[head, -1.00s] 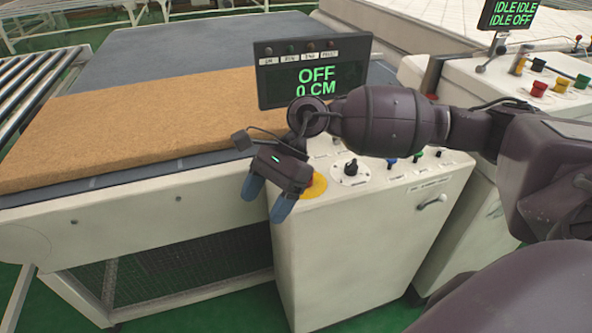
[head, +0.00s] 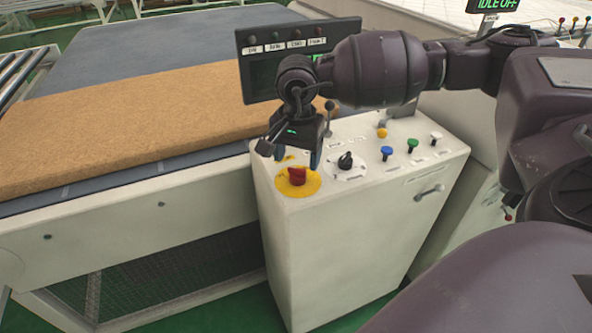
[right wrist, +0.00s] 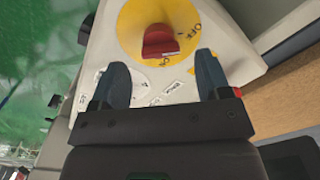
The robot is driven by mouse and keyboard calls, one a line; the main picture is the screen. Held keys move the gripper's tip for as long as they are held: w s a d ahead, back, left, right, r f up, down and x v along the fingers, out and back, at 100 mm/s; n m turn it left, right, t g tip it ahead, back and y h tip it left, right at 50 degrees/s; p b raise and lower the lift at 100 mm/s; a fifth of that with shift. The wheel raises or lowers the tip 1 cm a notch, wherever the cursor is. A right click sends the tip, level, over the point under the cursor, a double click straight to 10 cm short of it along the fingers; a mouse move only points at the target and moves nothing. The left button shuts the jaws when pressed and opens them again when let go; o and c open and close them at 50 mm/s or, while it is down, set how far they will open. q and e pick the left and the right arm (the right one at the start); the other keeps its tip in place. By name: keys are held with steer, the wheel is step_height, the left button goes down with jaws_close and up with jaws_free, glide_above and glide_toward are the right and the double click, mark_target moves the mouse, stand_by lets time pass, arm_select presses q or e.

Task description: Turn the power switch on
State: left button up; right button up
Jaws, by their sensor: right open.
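The power switch is a red knob (head: 297,175) on a yellow disc (head: 312,187), at the front left corner of the white console top. My right gripper (head: 293,154) is open and points down just behind the knob in the head view. In the right wrist view its two blue-grey fingertips (right wrist: 162,68) are spread to either side of the knob's line, with the knob just beyond them. I see no contact. My left gripper is out of view.
The white console (head: 350,240) also carries a black selector (head: 345,160) and several coloured buttons. A dark display (head: 262,75) stands behind, partly hidden by my right arm. A brown mattress slab (head: 110,115) lies on the conveyor at left.

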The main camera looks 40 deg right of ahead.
mark_target(297, 169)
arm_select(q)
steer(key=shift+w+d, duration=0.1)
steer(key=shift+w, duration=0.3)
arm_select(e)
steer(key=shift+f, duration=2.15)
steer(key=c, duration=0.9)
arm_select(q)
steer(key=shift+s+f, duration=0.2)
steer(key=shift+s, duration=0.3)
